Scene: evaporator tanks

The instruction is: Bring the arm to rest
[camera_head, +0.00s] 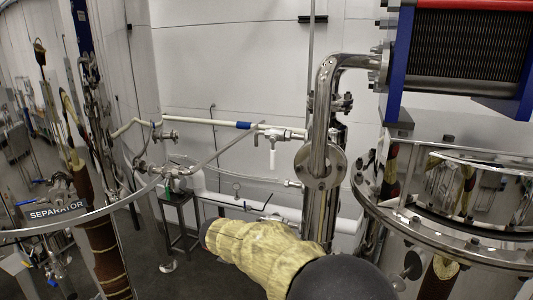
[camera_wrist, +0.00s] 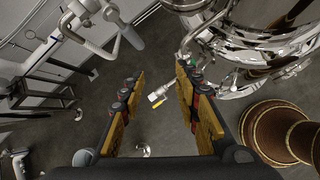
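My arm, in a yellow padded sleeve, reaches forward from the bottom of the head view and points toward the pipework. My gripper is hidden in the head view. In the wrist view my gripper (camera_wrist: 160,72) has its two yellow-and-black fingers spread wide apart. Nothing is held between them. Behind the gap a small valve with a yellow handle (camera_wrist: 158,96) shows against the dark floor, apart from the fingers.
The separator tank (camera_head: 55,212) stands at left and a shiny flanged vessel (camera_head: 450,235) at right. A thick vertical steel pipe (camera_head: 320,130) rises beyond my arm. A white-handled valve (camera_head: 272,150) sits on the pipe run. A dark metal stand (camera_head: 180,215) is behind; floor shows beneath.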

